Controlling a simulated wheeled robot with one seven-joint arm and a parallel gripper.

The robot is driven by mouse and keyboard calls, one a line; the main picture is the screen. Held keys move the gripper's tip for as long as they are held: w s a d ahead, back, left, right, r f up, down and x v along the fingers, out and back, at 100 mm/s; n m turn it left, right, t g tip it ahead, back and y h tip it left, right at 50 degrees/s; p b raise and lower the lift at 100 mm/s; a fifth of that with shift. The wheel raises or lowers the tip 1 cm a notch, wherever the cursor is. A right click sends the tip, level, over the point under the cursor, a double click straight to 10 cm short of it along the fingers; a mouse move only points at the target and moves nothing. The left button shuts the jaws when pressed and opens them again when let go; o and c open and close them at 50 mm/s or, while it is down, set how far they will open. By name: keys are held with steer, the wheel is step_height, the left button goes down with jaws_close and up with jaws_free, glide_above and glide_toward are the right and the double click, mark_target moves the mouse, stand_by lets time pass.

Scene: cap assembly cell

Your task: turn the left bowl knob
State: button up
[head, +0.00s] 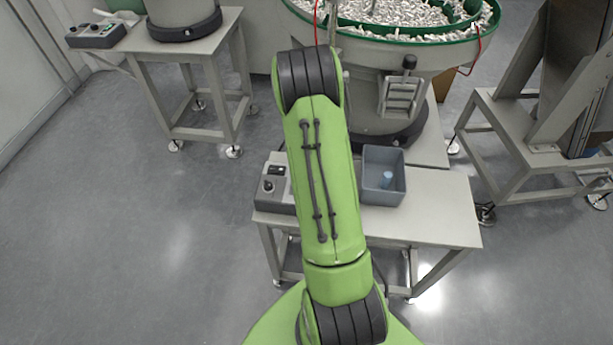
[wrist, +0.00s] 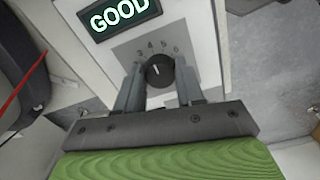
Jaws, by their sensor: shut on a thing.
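In the wrist view a round black knob (wrist: 158,72) with a white pointer mark sits on a pale panel (wrist: 196,30) with a numbered dial. The mark points up, roughly toward the 4. My gripper (wrist: 160,66) has one finger on each side of the knob and is shut on it. A display (wrist: 120,17) above the dial reads GOOD in green. In the head view my arm hides the gripper and this knob. A control box (head: 271,197) shows just left of my arm; I cannot tell from this view whether it is the gripped one.
A work table (head: 440,205) carries a blue-grey bin (head: 384,190) with a light blue thing inside. A large feeder bowl (head: 445,42) full of small white parts stands behind. Another control box (head: 97,36) is on the left stand (head: 190,55). Floor at left is clear.

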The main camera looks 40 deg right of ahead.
steer(key=o, duration=1)
steer(key=shift+o, duration=0.2)
steer(key=shift+r, duration=0.15)
step_height(320, 180, up, 16)
steer(key=p, duration=0.4)
steer(key=shift+f+p, duration=0.25)
steer(key=shift+p, duration=0.15)
